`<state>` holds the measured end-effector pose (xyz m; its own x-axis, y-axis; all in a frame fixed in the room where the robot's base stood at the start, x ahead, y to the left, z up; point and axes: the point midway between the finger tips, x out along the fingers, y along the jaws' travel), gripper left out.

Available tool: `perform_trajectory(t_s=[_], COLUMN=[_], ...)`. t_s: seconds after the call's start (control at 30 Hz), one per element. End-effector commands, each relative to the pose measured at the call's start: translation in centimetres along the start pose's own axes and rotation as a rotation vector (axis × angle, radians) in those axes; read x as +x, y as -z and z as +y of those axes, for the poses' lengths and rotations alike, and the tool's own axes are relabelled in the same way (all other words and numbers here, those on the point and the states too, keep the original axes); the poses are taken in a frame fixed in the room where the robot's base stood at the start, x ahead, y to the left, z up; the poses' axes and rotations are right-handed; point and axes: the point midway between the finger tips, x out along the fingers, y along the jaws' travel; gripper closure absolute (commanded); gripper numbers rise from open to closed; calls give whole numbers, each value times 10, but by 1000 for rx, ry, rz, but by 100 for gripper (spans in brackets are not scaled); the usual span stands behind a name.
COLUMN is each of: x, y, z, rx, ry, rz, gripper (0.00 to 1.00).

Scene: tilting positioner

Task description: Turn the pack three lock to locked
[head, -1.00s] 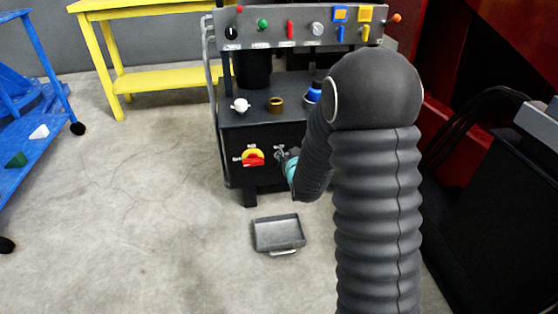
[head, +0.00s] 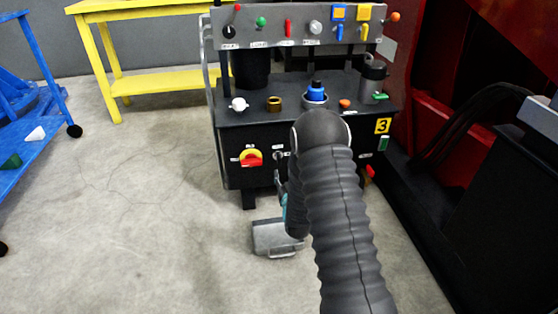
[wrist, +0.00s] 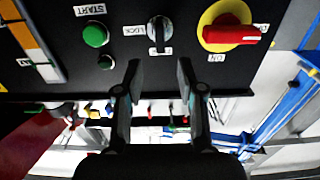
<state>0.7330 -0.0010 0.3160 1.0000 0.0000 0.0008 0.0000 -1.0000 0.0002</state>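The pack is the black cabinet (head: 235,140) with a yellow 3 plate (head: 383,126) on its front. Its lock (wrist: 158,32) is a small silver round switch with a dark bar standing upright in the wrist view. A LOCK label (wrist: 134,30) sits left of it and another label sits just below the bar. The lock also shows small in the head view (head: 278,156). My gripper (wrist: 158,75) is open and empty, its two fingers below the lock in the wrist view, one to each side, apart from it. In the head view my arm partly hides the gripper.
A red-and-yellow rotary switch (wrist: 232,30) sits right of the lock in the wrist view, and a green START button (wrist: 95,35) left. A blue cart (head: 35,120) stands left; floor between is clear.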

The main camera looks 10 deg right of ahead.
Motion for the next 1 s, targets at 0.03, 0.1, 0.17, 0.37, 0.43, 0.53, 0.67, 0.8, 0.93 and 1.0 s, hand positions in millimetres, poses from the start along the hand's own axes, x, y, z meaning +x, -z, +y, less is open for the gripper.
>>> perform_trajectory(t_s=[0.03, 0.1, 0.17, 0.37, 0.43, 0.53, 0.67, 0.8, 0.93, 1.0], x=[10, 24, 35, 69, 78, 87, 94, 95, 95, 95], y=[0, 0, 0, 0, -1, 0, 0, 0, 0, 0], z=[0, 0, 0, 0, 0, 0, 0, 0, 0, 0], rx=[0, 0, 0, 0, 0, 0, 0, 0, 0, 0], ry=[0, 0, 0, 0, 0, 0, 0, 0, 0, 0], rz=[3, 3, 3, 1, 0, 0, 0, -1, -1, -1], gripper=[61, 61, 61, 61, 61, 61, 61, 61, 61, 71])
